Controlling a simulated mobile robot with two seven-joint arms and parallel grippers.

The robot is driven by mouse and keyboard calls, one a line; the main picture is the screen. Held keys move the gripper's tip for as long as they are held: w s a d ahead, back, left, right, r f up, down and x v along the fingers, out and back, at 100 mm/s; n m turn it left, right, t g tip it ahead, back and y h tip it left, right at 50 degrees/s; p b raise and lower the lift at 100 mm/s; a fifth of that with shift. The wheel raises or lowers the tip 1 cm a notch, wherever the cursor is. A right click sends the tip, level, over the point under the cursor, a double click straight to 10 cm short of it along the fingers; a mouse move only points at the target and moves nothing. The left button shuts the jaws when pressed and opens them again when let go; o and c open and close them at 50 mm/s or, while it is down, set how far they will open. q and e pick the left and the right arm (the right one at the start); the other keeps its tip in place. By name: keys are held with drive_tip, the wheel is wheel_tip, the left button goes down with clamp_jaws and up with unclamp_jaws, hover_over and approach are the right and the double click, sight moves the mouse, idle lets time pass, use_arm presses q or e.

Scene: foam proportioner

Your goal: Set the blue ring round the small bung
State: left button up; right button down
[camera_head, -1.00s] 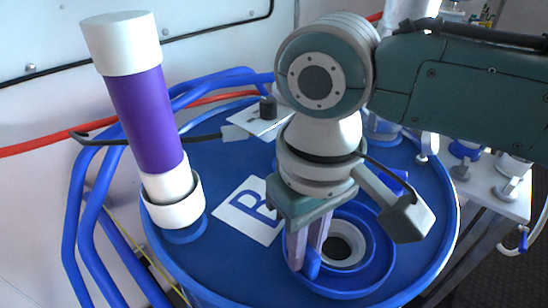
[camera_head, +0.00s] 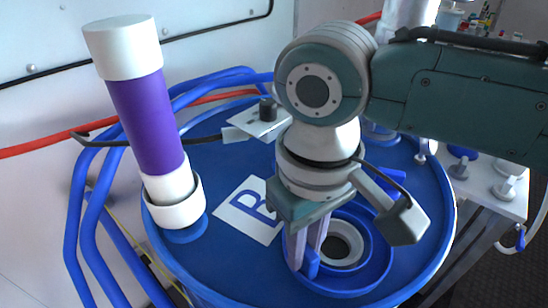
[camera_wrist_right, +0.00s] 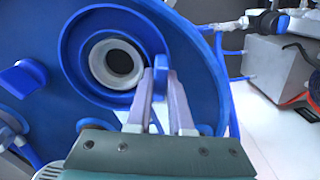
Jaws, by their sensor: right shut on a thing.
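My right gripper (camera_head: 308,250) points down over the blue drum lid and is shut on an upright blue piece (camera_head: 312,266), apparently a tab of the blue ring. It also shows between the fingertips in the right wrist view (camera_wrist_right: 160,82). Beside the fingers, a pale collar with a dark hole, which looks like the small bung (camera_wrist_right: 103,58), sits in a round blue recess; the head view shows it too (camera_head: 356,238). Blue rings encircle this collar. I cannot tell which edge belongs to the held ring, or whether it lies flat. My left gripper is not in view.
A purple cylinder with white ends (camera_head: 146,120) stands at the lid's left. A card marked B (camera_head: 248,212) lies beside the gripper. A small blue fitting (camera_wrist_right: 22,78) rises from the lid. Blue hoses run along the left, and a white side table (camera_head: 505,195) stands right.

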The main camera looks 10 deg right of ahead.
drive_tip(key=shift+f+b, duration=0.4)
drive_tip(key=shift+f, duration=0.3)
drive_tip(key=c, duration=1.1)
unclamp_jaws()
drive_tip(key=shift+r, duration=0.1)
wheel_tip(320, 180, up, 4)
drive_tip(key=p, duration=0.4)
drive_tip(key=shift+f, duration=0.25)
wheel_tip(320, 180, up, 8)
drive_tip(key=p, duration=0.9)
drive_tip(key=shift+f, duration=0.25)
